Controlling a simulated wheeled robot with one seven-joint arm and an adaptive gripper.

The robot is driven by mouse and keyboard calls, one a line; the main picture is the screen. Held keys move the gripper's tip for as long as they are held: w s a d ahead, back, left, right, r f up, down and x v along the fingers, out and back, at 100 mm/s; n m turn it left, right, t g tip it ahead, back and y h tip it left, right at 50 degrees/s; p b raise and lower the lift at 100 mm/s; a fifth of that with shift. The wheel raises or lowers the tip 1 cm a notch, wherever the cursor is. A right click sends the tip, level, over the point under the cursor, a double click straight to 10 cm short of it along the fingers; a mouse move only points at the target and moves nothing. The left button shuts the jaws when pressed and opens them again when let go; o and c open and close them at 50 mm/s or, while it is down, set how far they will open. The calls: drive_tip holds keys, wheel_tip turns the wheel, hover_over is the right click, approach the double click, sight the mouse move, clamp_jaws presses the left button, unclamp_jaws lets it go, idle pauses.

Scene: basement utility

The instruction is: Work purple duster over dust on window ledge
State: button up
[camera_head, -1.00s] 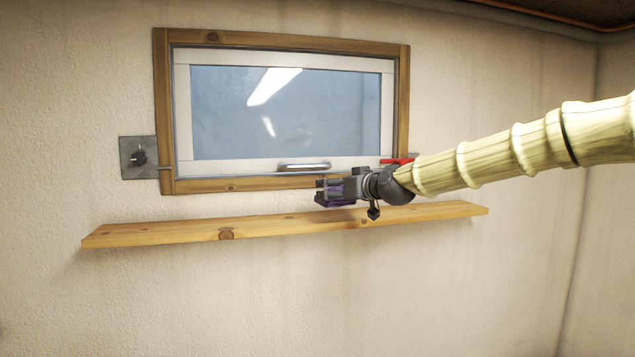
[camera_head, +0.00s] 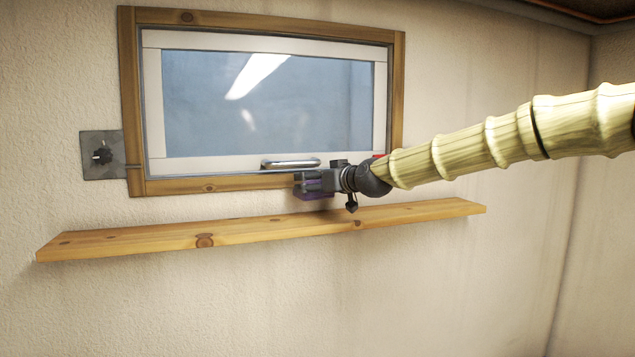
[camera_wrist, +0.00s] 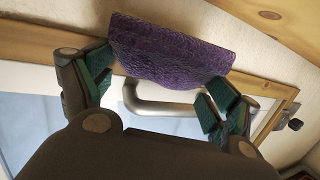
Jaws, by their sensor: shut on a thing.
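The purple duster (camera_head: 315,195) is held by my gripper (camera_head: 308,184), in front of the lower window frame. The wrist view shows the duster (camera_wrist: 170,48) as a crinkled purple block beyond the spread fingers of my gripper (camera_wrist: 155,92); where they grip it is not clear. In the head view the duster appears a little above the wooden window ledge (camera_head: 260,229), with a narrow strip of wall between them. The ledge also shows in the wrist view (camera_wrist: 285,22), at the top right. I cannot make out dust; the ledge's dark spots look like knots.
The window has a silver handle (camera_head: 290,163) just left of my gripper and a wooden frame (camera_head: 131,90). A red item (camera_head: 379,157) shows partly behind my arm. A grey plate with a black knob (camera_head: 102,155) is on the wall at left. The ledge's left part is clear.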

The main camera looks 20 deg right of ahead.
sight(319, 199)
drive_tip(key=shift+s+d, duration=0.25)
drive_tip(key=shift+s, duration=0.05)
drive_tip(key=shift+s+f+b, duration=0.2)
drive_tip(key=shift+b, duration=0.3)
drive_tip(key=shift+a+f, duration=0.1)
drive_tip(key=shift+f, duration=0.15)
drive_tip(key=shift+w+f+b, duration=0.2)
drive_tip(key=shift+f+b, duration=0.55)
drive_tip(key=shift+f, duration=0.2)
drive_tip(key=shift+s+f+b, duration=0.1)
drive_tip(key=shift+f+b, duration=0.4)
drive_tip(key=shift+f, duration=0.1)
drive_tip(key=shift+f+b, duration=0.6)
drive_tip(key=shift+f, duration=0.2)
drive_tip(key=shift+a, duration=0.2)
idle(0.3)
